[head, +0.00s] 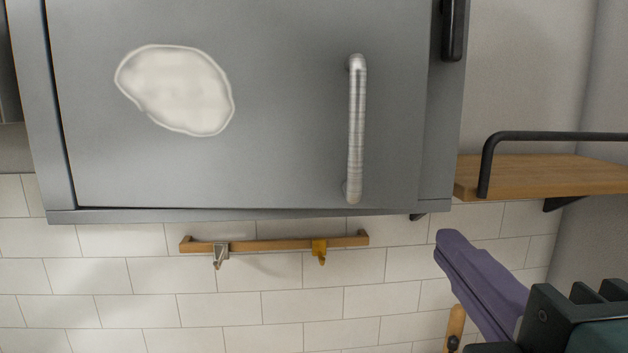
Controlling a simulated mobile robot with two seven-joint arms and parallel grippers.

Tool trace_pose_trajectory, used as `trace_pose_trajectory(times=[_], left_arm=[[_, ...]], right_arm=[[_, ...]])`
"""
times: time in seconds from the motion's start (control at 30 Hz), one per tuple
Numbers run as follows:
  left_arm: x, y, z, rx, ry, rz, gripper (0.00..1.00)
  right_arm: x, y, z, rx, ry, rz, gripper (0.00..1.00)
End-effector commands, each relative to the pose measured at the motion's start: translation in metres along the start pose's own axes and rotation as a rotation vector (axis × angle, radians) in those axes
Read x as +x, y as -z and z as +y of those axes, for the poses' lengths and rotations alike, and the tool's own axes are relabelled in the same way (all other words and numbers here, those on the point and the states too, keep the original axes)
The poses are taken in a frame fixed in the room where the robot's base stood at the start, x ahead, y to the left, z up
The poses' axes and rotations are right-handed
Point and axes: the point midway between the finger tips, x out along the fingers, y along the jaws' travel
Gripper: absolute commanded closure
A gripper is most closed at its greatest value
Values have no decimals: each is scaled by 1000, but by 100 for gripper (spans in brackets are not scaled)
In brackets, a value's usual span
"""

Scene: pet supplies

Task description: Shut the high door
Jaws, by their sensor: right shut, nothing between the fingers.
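The high door (280,120) is a flat grey panel on a wall cabinet (35,100). It carries an upright brushed-metal bar handle (356,130) near its right side and an irregular white patch (180,90) at upper left. The door looks nearly flush with the cabinet front, with a dark gap along its left edge; I cannot tell whether it is fully shut. My right gripper (448,246), with purple fingers, is shut and empty. It shows below and right of the handle, apart from the door in the picture. My left gripper is out of view.
A wooden shelf (550,175) with a black rail (560,136) is right of the cabinet. A wooden hook rail (275,244) hangs on the white tiled wall below the door. A black part (452,30) sits at the cabinet's upper right.

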Motion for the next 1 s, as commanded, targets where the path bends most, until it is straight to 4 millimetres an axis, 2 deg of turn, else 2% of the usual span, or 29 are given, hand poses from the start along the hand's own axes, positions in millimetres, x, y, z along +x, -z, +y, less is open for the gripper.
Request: trace_pose_trajectory(times=[0.03,0.13,0.3,0.43,0.6,1.0], left_arm=[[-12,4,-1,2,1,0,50],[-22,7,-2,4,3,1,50],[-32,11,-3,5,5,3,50],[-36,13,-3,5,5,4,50],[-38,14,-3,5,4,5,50],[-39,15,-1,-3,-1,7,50]], right_arm=[[12,-1,8,-1,-3,-2,100],[33,0,7,-1,-2,-1,100],[67,0,4,0,0,-2,100],[84,-1,2,0,1,-2,100],[96,0,1,0,0,-1,100],[99,-1,0,-1,1,2,100]])
